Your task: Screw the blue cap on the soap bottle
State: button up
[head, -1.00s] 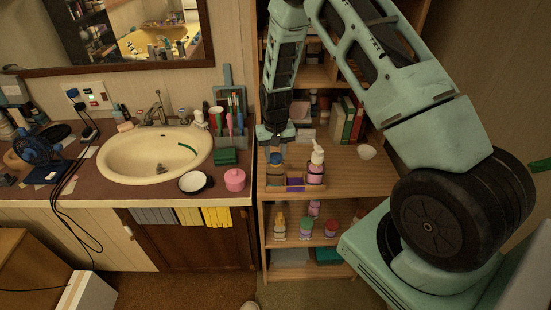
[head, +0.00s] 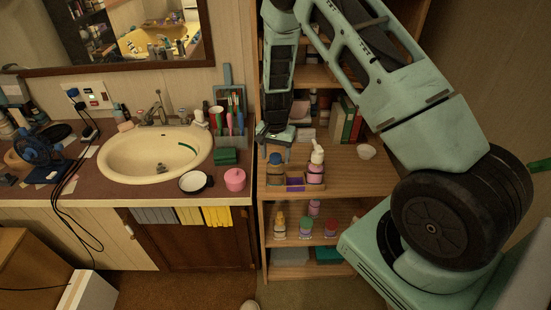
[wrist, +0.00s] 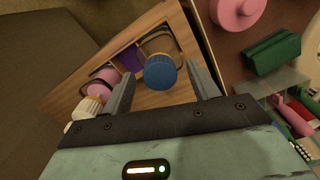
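The blue cap (wrist: 160,72) sits at the top of the soap bottle (wrist: 155,48) in the wrist view. It also shows in the head view (head: 276,158), over the bottle (head: 275,172) standing on the wooden shelf. I cannot tell whether the cap is tight. My gripper (wrist: 159,64) is open, with one finger on each side of the cap. A gap shows between the cap and each finger. In the head view my gripper (head: 274,138) hangs just above the cap and points down.
A pink bottle with a white pump (head: 316,168) stands close to the right of the soap bottle. A purple holder (head: 295,183) lies between them. A pink jar (head: 235,180) stands on the counter to the left.

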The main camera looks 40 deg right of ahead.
aim_at(276, 156)
notch_tip(276, 156, up, 17)
jog(key=b, duration=0.4)
jog(key=shift+r, duration=0.2)
jog(key=s+a+r+n+y+b, duration=0.1)
jog(key=s+a+n, duration=0.45)
jog(key=a, duration=0.45)
jog(key=s+a+r+n, duration=0.1)
jog(key=s+a+n, duration=0.3)
jog(key=s+a, duration=0.45)
jog(key=s+a+n, duration=0.4)
jog(key=s, duration=0.4)
jog(key=s+a+n+b, duration=0.1)
jog(key=s+a+n, duration=0.3)
jog(key=s, duration=0.4)
jog(key=shift+s+f+n, duration=0.25)
jog(key=shift+s+n, duration=0.15)
jog(key=shift+n, duration=0.05)
